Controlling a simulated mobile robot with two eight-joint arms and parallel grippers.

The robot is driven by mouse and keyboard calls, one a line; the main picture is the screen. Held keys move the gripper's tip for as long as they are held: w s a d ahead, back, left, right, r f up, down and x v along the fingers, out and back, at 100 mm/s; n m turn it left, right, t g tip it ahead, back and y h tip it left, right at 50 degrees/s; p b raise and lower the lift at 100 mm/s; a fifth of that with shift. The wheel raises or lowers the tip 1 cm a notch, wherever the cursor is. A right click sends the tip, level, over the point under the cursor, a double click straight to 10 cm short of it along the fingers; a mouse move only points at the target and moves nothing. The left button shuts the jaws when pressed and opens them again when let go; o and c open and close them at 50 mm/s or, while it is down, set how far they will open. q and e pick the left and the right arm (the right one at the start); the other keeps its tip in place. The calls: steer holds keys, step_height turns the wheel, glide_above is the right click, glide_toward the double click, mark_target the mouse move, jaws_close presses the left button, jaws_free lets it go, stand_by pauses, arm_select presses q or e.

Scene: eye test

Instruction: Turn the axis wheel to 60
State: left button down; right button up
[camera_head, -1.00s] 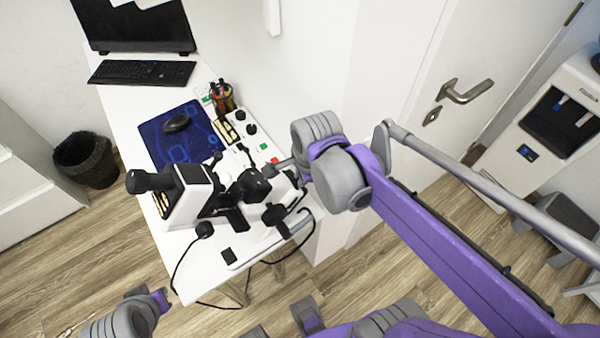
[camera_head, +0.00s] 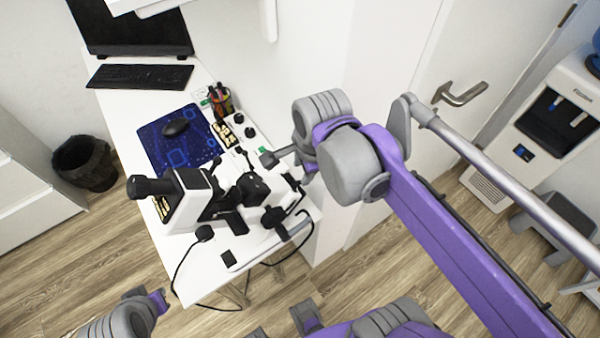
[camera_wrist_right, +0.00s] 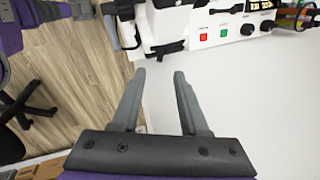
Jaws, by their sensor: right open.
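A white and black microscope-like device (camera_head: 190,205) stands on the white desk, with several black knobs and levers on it. A dark round knob (camera_head: 253,187) shows on its side. No part is readably marked as the axis wheel, and I cannot tell which one it is. A white control box (camera_wrist_right: 213,22) with a red and a green button, black knobs and lit displays is at the top of the right wrist view. My right gripper (camera_wrist_right: 160,75) is open and empty, below the box in that view. In the head view its tip (camera_head: 269,158) is beside the device. My left gripper does not show.
A mouse mat (camera_head: 175,142) with a mouse, a keyboard (camera_head: 140,77) and a pen holder (camera_head: 220,100) occupy the far desk. A black cable hangs off the near edge. A bin (camera_head: 85,163) stands left. A door with a handle (camera_head: 460,93) is right.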

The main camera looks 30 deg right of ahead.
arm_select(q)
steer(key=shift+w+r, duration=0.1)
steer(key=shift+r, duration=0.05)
arm_select(e)
steer(key=shift+v, duration=1.7)
